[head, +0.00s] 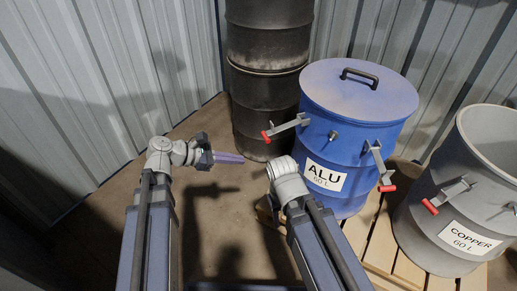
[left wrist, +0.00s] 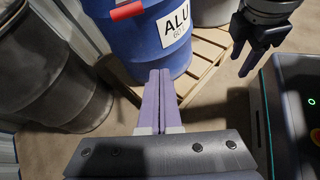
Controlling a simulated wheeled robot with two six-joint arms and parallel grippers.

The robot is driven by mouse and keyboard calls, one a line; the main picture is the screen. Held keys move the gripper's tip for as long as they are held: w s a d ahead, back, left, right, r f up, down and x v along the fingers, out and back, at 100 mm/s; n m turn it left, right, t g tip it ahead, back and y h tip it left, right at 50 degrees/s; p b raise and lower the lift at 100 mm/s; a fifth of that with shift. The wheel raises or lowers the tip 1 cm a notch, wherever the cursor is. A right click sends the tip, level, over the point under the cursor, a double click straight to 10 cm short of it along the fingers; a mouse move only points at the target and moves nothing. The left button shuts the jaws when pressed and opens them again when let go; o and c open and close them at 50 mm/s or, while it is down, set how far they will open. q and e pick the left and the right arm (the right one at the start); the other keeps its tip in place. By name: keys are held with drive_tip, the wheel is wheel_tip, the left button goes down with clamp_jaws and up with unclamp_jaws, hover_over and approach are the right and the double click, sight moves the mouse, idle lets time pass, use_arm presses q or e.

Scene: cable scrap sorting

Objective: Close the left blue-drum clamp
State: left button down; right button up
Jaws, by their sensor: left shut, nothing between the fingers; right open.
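The blue drum (head: 350,130), labelled ALU, stands upright with its lid (head: 345,95) on. Its left clamp (head: 288,126) sticks out to the left from the upper side, with a red grip (head: 267,136) at the end. A red grip also shows at the top of the left wrist view (left wrist: 127,10). My left gripper (head: 240,160) is shut and empty, left of and below the left clamp, apart from it. Its fingers point toward the drum in the left wrist view (left wrist: 160,75). My right gripper shows open and empty in the left wrist view (left wrist: 240,58); my arm hides it in the head view.
The blue drum's right clamp (head: 376,160) hangs down with a red grip. A grey COPPER drum (head: 445,215) without a lid stands to the right. Both are on a wooden pallet (head: 368,245). Dark drums (head: 262,100) are stacked behind left. Floor at left is clear.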

use_arm(q)
drive_tip(key=w+d+r+n+t+h, duration=0.1)
drive_tip(key=w+d+r+n, duration=0.1)
drive_tip(key=w+d, duration=0.3)
drive_tip(key=shift+d, duration=0.95)
drive_tip(key=shift+r, duration=0.15)
idle(0.3)
